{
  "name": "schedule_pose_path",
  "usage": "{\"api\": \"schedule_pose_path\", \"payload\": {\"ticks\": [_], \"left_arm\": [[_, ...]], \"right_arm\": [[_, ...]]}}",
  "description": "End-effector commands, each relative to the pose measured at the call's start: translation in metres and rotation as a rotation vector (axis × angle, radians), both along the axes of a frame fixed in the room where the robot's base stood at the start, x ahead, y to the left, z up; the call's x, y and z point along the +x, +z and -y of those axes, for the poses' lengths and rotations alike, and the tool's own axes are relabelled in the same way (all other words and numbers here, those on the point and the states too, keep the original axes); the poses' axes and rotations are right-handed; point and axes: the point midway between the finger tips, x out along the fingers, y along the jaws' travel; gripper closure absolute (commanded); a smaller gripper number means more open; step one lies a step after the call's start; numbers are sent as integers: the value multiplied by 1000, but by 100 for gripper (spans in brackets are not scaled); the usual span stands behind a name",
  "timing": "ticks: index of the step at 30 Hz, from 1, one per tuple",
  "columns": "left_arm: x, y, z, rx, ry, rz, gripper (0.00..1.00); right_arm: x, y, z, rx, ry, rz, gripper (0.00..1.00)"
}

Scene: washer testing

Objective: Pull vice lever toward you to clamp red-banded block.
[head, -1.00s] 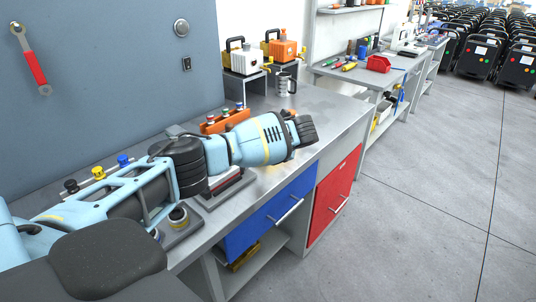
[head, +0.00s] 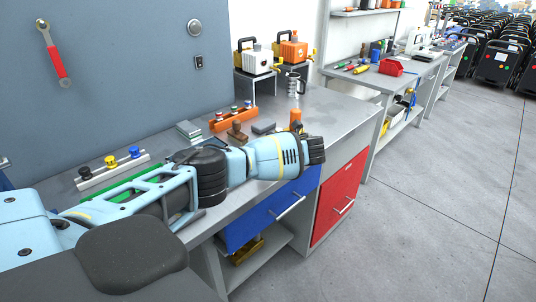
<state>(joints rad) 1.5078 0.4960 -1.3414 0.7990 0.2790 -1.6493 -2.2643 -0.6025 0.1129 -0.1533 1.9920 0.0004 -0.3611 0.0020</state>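My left arm crosses the view from the lower left, over the front of the workbench (head: 330,108). Its dark end (head: 317,150) is near the bench's front edge, above the blue drawer. I cannot make out fingers there, or whether they are open or shut. A short upright orange handle (head: 295,117) stands just behind this end; I cannot tell if it is the vice lever. A low grey block (head: 264,127) lies left of it. I cannot pick out the vice or the red-banded block; the arm hides part of the bench. My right gripper is not in view.
An orange rack with small knobs (head: 219,125), a brown piece (head: 237,132) and a rail with black, yellow and blue knobs (head: 112,171) are on the bench. Pump-like units (head: 254,60) stand at the back. The floor (head: 440,210) is clear at right.

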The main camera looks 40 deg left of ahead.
Motion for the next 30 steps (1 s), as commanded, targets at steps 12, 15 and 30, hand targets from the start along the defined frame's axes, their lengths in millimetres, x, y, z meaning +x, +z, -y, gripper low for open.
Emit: {"api": "schedule_pose_path", "payload": {"ticks": [12,15,30], "left_arm": [[-1,-2,-1,12,-1,-1,100],[-1,-2,-1,12,-1,-1,72],[0,2,5,9,-2,2,54]], "right_arm": [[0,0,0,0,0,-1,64],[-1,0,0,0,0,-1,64],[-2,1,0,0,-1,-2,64]]}}
